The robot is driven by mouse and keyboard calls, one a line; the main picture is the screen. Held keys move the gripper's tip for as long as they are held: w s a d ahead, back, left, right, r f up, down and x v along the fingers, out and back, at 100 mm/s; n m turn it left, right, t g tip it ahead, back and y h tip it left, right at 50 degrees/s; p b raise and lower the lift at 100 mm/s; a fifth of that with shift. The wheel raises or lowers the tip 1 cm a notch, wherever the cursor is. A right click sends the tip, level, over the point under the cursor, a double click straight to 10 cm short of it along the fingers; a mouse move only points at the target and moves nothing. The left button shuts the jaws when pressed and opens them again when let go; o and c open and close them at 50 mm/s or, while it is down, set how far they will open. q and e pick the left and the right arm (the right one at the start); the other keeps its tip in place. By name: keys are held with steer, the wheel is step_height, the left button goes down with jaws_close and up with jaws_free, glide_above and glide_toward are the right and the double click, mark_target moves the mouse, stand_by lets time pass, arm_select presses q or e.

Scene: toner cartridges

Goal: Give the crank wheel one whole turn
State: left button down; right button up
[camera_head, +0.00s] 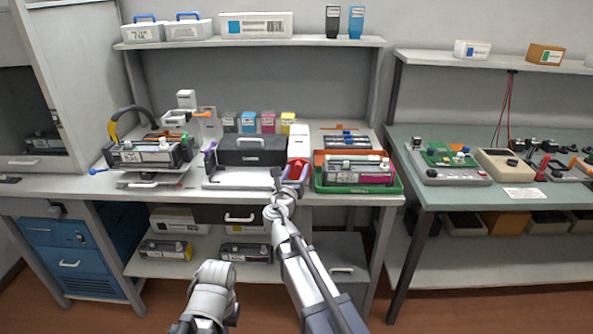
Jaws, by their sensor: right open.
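I cannot make out a crank wheel for certain. A refill machine (150,152) with a black hose and yellow nozzle stands on the left of the bench. A small blue knob (97,171) sticks out at its left side, and an orange lever (202,114) shows behind it.
A green tray (400,186) holding a cartridge is at right. Several coloured toner bottles (268,122) stand behind. A second bench (440,202) stands to the right, past a gap.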

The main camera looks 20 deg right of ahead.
steer(key=shift+w+d, duration=0.15)
steer(key=shift+w, duration=0.2)
steer(key=shift+c, duration=0.2)
jaws_close()
